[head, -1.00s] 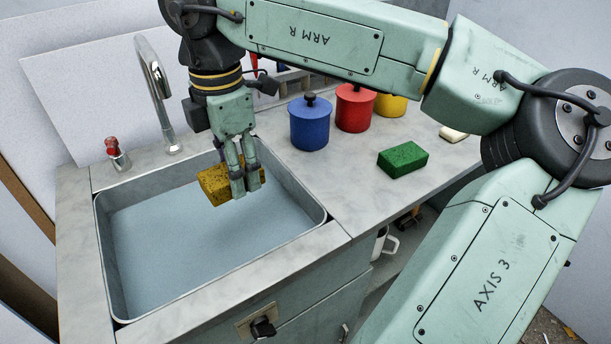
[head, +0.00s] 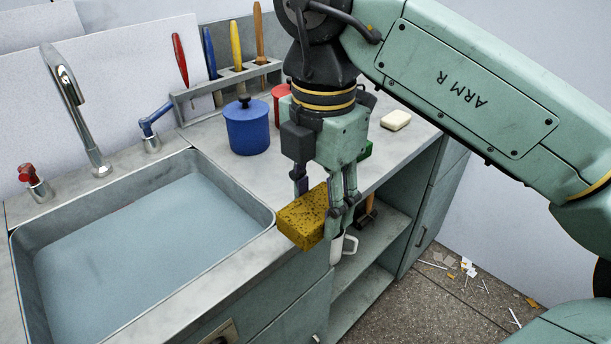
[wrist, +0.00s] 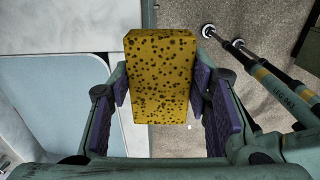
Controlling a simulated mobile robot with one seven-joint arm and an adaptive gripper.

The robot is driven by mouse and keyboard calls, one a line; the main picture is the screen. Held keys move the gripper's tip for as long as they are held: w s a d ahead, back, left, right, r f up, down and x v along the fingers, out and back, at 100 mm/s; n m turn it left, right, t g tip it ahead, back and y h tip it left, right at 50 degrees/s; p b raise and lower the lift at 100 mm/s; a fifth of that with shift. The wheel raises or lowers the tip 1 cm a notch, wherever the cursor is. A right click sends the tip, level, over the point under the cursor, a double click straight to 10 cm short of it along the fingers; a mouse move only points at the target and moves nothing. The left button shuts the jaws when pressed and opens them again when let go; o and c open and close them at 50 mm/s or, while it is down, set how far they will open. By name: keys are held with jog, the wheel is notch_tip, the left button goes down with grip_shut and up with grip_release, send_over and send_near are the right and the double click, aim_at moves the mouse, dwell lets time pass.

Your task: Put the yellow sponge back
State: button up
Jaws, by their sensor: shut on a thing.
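The yellow sponge (head: 303,218), dark-speckled, is held in my gripper (head: 326,205). In the head view it is in the air near the counter's front edge, right of the sink (head: 268,218). In the wrist view the sponge (wrist: 160,75) sits between the two purple-padded fingers of my gripper (wrist: 161,95), with the counter edge and floor beneath. My gripper is shut on it and points down. A green block (head: 366,151) shows only as a sliver behind my gripper.
A blue pot (head: 247,128) and a partly hidden red pot (head: 279,97) stand on the counter (head: 215,150). Behind them is a rack of coloured-handled tools (head: 236,82). A white bar (head: 396,120) lies at the right. Below is an open shelf (head: 362,285) with a white mug (head: 342,248).

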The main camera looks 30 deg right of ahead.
jog(key=w+d+p, duration=0.1)
jog(key=w, duration=0.3)
jog(key=w+d+p, duration=0.1)
jog(key=w+d, duration=0.1)
jog(key=w, duration=0.2)
jog(key=w+d+f+p, duration=0.1)
jog(key=w, duration=0.3)
jog(key=shift+w+d, duration=0.1)
jog(key=shift+d, duration=0.15)
jog(key=f, duration=0.2)
jog(key=f+p, duration=0.1)
jog(key=shift+w+d+f, duration=0.1)
jog(key=shift+w+d, duration=0.05)
jog(key=shift+w, duration=0.15)
jog(key=shift+f, duration=0.3)
jog(key=shift+f, duration=0.2)
jog(key=o, duration=1)
jog(key=shift+r, duration=0.15)
